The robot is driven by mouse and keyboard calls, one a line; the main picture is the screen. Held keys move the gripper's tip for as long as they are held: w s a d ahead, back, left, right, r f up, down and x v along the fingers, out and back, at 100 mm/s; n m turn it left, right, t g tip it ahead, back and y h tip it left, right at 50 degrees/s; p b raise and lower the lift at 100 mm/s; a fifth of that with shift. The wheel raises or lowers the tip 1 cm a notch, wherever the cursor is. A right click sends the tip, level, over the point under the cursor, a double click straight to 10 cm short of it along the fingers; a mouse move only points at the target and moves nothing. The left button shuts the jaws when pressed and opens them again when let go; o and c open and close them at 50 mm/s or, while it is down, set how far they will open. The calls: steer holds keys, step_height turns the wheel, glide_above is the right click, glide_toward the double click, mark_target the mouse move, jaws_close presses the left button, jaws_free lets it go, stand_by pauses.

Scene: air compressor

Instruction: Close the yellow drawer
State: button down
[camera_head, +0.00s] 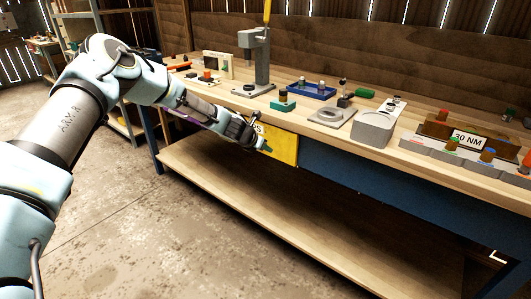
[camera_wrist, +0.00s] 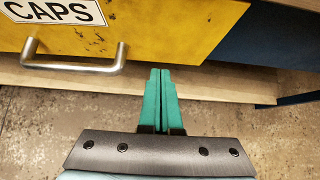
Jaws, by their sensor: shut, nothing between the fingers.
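The yellow drawer (camera_head: 284,146) is set under the workbench top, and my arm and gripper hide its left part in the head view. In the wrist view its yellow front (camera_wrist: 180,30) fills the top, with a "CAPS" label (camera_wrist: 52,10) and a metal bar handle (camera_wrist: 75,66) at the left. My gripper (camera_wrist: 160,72) has its two green fingers together and empty. The fingertips are at the drawer's lower edge, to the right of the handle and apart from it. I cannot tell whether they touch the drawer. In the head view my gripper (camera_head: 264,148) is in front of the drawer face.
The workbench top (camera_head: 315,95) holds a drill-press-like stand (camera_head: 262,65), a blue tray (camera_head: 311,90), a grey box (camera_head: 373,129) and a "30 NM" fixture (camera_head: 467,139). A blue panel (camera_head: 360,178) lies right of the drawer. A wooden lower shelf (camera_head: 290,210) runs below. The concrete floor (camera_head: 140,235) in front is clear.

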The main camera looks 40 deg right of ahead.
steer(key=b+v, duration=0.2)
steer(key=v, duration=0.7)
steer(key=shift+r, duration=0.15)
steer(key=shift+w+a, duration=0.2)
steer(key=w+a+r+m+y, duration=0.1)
steer(key=a+r+m+y, duration=0.15)
steer(key=a+m, duration=0.9)
steer(key=w+a+r+m+y, duration=0.2)
steer(key=a+m+y, duration=0.1)
steer(key=a, duration=1.7)
steer(key=s+a+r+m+y, duration=0.1)
steer(key=s+a, duration=0.4)
steer(key=a, duration=0.7)
steer(key=s+a+r+m+y, duration=0.2)
steer(key=s+a+m, duration=0.3)
steer(key=a, duration=0.7)
steer(key=shift+s+r+m, duration=0.35)
steer(key=shift+s+r, duration=0.1)
steer(key=shift+r, duration=0.05)
steer(key=shift+y, duration=0.25)
